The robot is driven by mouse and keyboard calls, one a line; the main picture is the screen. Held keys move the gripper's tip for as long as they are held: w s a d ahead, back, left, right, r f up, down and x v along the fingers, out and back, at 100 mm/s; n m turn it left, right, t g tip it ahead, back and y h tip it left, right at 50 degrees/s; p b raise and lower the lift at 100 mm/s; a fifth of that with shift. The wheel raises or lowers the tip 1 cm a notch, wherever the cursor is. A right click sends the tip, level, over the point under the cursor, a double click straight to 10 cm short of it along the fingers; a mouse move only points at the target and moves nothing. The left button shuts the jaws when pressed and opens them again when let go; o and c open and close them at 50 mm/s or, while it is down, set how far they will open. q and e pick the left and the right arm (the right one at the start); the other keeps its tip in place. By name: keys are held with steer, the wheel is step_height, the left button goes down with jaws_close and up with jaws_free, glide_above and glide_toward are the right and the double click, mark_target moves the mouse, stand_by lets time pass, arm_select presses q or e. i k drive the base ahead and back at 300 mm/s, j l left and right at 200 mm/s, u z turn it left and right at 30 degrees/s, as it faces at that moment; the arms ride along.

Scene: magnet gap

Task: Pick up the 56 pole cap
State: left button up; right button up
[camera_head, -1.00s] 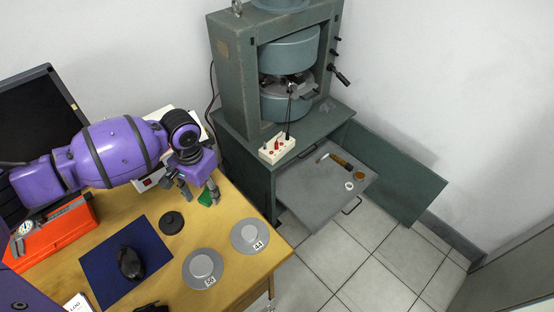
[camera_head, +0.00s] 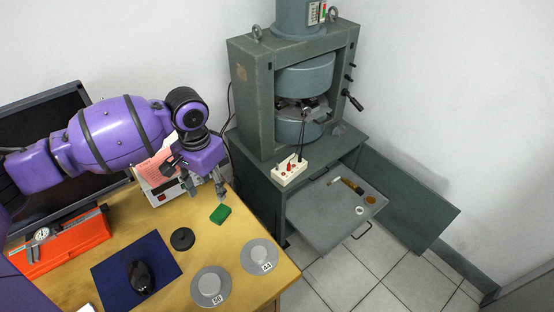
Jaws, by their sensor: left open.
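Two grey disc-shaped pole caps lie on the wooden desk. The cap with the tag that reads 56 (camera_head: 210,287) is near the front edge. The cap tagged 44 (camera_head: 259,256) lies to its right and a little farther back. My left gripper (camera_head: 207,193) is open and empty, above the back part of the desk, behind and apart from both caps. My right gripper is not in view.
A black disc (camera_head: 182,239) and a green block (camera_head: 220,214) lie between the gripper and the caps. A mouse (camera_head: 140,277) sits on a blue mat (camera_head: 108,268). The magnet (camera_head: 262,100) stands at the back, with an open drawer (camera_head: 325,222).

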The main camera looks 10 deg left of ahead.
mark_target(210, 286)
steer(key=u, duration=1.1)
